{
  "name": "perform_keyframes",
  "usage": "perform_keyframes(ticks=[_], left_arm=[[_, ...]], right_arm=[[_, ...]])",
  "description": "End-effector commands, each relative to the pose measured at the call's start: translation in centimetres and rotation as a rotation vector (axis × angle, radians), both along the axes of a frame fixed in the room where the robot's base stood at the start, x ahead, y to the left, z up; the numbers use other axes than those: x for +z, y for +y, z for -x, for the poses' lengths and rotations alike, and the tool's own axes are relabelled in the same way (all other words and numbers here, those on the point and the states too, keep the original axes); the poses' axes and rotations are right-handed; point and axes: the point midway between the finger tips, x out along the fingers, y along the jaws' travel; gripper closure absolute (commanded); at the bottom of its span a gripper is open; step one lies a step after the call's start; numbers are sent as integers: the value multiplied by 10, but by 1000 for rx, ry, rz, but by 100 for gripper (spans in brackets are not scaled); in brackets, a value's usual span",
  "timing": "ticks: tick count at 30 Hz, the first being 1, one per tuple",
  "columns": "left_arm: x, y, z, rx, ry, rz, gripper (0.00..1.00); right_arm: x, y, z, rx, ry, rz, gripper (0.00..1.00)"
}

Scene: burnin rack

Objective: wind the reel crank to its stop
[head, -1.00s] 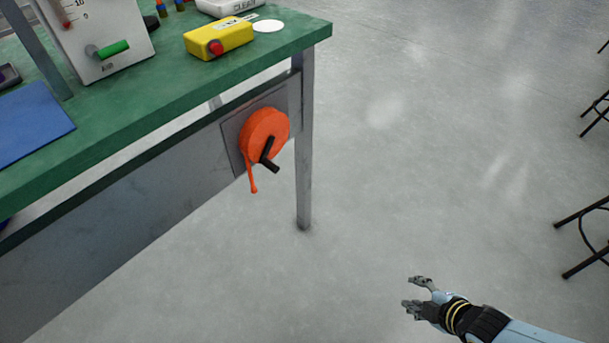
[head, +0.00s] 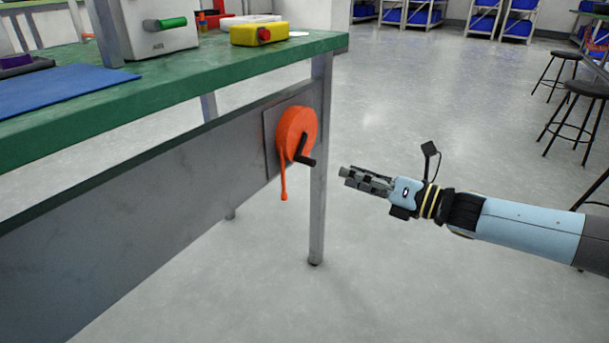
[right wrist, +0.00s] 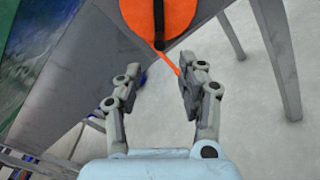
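The orange reel (head: 297,130) is mounted on a grey plate on the bench's side panel, near the corner leg. Its black crank (head: 303,148) slants down from the hub, with the handle sticking out toward the right. An orange strap with a rounded end hangs below the reel. My right gripper (head: 345,175) is just right of the crank handle, apart from it and pointing at it. In the right wrist view the reel (right wrist: 165,15) and black crank (right wrist: 158,22) are at the top, ahead of the open, empty fingers (right wrist: 157,90). My left gripper is not in view.
The green bench top (head: 180,85) carries a yellow box (head: 258,33) with a red button, a grey unit with a green handle (head: 172,22) and a blue mat (head: 60,92). The bench leg (head: 318,200) stands beside the reel. Black stools (head: 585,100) are at right; the floor between is clear.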

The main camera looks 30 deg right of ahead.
Motion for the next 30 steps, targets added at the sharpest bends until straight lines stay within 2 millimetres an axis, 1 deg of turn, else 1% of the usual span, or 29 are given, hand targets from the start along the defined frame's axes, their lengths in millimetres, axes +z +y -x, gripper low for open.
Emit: perform_keyframes(ticks=[2, 5, 12, 15, 18, 22, 29, 30], left_arm=[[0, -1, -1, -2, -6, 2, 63], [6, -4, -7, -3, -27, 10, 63], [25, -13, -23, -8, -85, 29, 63], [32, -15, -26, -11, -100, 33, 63], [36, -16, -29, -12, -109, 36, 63], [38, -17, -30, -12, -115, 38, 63], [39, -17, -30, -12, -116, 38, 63], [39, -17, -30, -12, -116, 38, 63]], right_arm=[[-2, 3, -7, 0, -2, -3, 60], [-2, 9, -21, 0, -3, -2, 60], [-3, 28, -66, -2, -2, -5, 60], [-2, 33, -81, -2, -1, -5, 60], [-1, 38, -91, -3, 0, -4, 60], [0, 40, -98, -3, 0, -4, 60], [0, 41, -98, -2, 1, -4, 60], [0, 41, -98, -2, 1, -4, 62]])
